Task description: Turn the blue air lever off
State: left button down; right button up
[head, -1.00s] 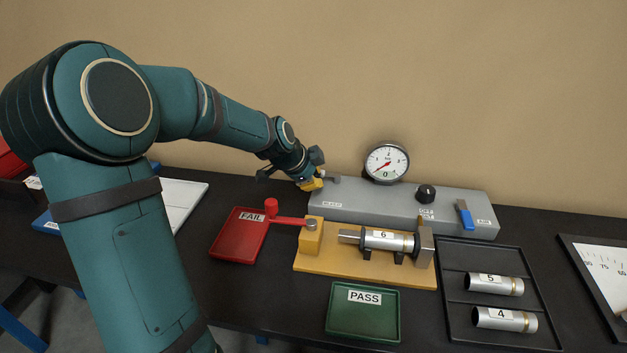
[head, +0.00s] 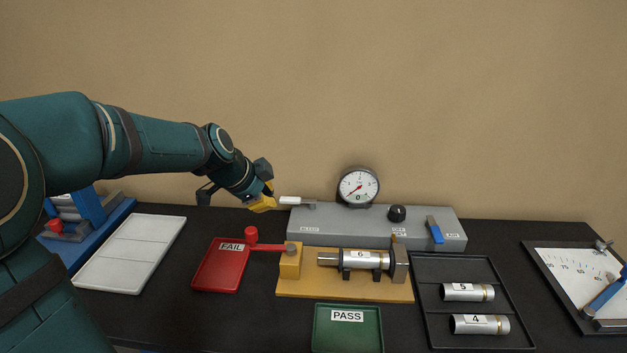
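The blue air lever (head: 434,229) sits at the right end of the grey control box (head: 350,228). Its handle slants down toward the front, beside the AIR label. My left gripper (head: 261,201), with yellow fingertips, is in the air just left of the box. It is beside a white-handled lever (head: 296,200) on the box's left end and well away from the blue lever. Nothing shows held in it, but its finger gap is not clear. My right gripper is not in view.
A round gauge (head: 358,187) and a black knob (head: 397,214) stand on the box. In front are a yellow fixture (head: 345,291) holding cylinder 6 (head: 366,261), a red FAIL tray (head: 207,281), a green PASS tray (head: 347,340) and a black tray (head: 427,297) with cylinders 5 and 4.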

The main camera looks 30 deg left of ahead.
aim_at(431, 223)
jog(key=k+l, duration=0.35)
jog(key=l, duration=0.15)
jog(key=k+l, duration=0.4)
jog(key=l, duration=0.1)
